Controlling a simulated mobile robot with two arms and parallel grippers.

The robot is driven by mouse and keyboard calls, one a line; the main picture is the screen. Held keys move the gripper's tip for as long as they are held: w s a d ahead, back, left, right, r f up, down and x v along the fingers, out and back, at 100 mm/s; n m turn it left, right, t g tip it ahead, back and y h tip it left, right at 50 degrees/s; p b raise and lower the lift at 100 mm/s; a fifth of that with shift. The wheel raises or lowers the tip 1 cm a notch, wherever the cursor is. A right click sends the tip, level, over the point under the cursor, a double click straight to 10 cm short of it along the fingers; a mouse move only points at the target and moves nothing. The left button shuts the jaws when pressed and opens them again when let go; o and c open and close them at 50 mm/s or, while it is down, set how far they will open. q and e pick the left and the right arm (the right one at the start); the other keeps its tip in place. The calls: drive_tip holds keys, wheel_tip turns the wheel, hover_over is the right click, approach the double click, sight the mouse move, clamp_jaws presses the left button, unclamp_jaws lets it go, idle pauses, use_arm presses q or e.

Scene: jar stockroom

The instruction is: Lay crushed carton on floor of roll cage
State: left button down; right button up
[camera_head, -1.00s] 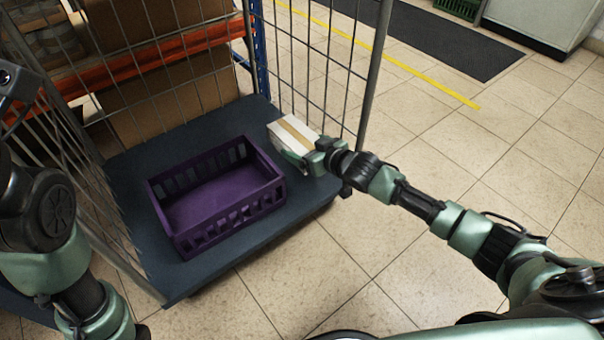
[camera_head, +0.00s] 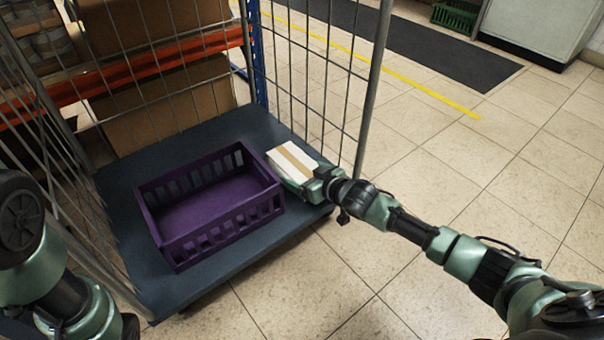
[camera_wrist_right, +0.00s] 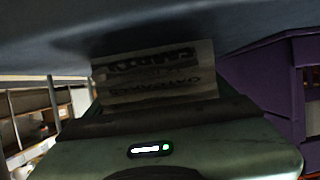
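The crushed carton (camera_head: 292,160) is a small flattish white box with a brown tape strip, at the right side of the roll cage's blue-grey floor (camera_head: 250,125). My right gripper (camera_head: 299,181) reaches in from the right and appears shut on the carton's near end. In the right wrist view, the carton's printed face (camera_wrist_right: 155,75) shows in front of my gripper, close to the cage floor (camera_wrist_right: 190,22). Whether it touches the floor I cannot tell. My left arm shows at the left edge; its gripper is out of view.
A purple slatted crate (camera_head: 160,247), seemingly empty, takes up the middle of the cage floor, just left of the carton. It also shows in the right wrist view (camera_wrist_right: 270,70). Wire mesh sides (camera_head: 318,85) and a right post (camera_head: 375,80) bound the cage. The front is open.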

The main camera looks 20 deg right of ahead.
drive_tip(key=shift+o, duration=0.8)
drive_tip(key=shift+r, duration=0.15)
